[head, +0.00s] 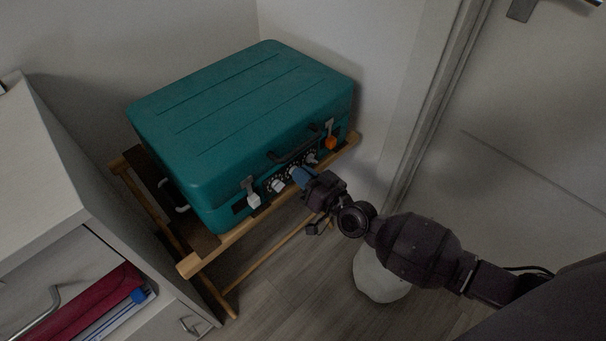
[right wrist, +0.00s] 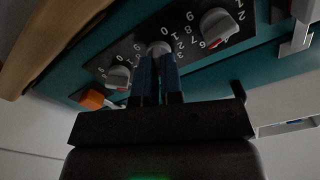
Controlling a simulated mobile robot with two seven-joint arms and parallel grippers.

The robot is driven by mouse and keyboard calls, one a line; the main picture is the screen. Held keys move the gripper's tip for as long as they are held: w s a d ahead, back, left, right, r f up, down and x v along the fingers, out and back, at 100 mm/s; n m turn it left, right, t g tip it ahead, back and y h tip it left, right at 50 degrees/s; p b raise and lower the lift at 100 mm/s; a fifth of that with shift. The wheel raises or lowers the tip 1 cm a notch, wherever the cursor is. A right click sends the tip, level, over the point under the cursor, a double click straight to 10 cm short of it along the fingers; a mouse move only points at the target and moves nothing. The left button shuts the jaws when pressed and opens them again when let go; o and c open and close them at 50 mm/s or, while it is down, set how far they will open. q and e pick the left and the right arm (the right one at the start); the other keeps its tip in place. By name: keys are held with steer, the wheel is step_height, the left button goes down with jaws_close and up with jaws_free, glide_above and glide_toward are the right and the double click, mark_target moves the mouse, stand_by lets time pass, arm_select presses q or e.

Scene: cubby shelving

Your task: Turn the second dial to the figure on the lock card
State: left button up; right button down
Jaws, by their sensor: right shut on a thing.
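A closed teal suitcase (head: 240,110) has a black lock panel on its front with three grey-white dials. My right gripper (head: 301,178) reaches the panel from the front right. In the right wrist view its dark blue fingers (right wrist: 157,72) are shut on the middle dial (right wrist: 158,48), the second from either end. The fingers hide most of that dial and its pointer, so its setting cannot be read. The outer dials, one small (right wrist: 118,77) and one nearer (right wrist: 217,27), stand free with printed figures around them. I cannot make out a lock card. My left gripper is not in view.
The case rests on a wooden folding rack (head: 220,251). Latches (head: 253,198) and an orange tag (head: 330,143) flank the dials. An open drawer with a dark red folder (head: 95,305) is at left. A white rounded object (head: 378,278) stands under my arm; a door (head: 530,130) is right.

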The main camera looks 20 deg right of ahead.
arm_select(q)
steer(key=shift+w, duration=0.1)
arm_select(e)
steer(key=m, duration=0.4)
steer(key=shift+d+f, duration=0.1)
steer(key=shift+f, duration=0.05)
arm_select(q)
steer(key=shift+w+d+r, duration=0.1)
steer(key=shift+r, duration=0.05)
arm_select(e)
steer(key=shift+m, duration=0.3)
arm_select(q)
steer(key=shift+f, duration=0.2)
arm_select(e)
steer(key=c, duration=1.3)
jaws_free()
steer(key=shift+o, duration=0.2)
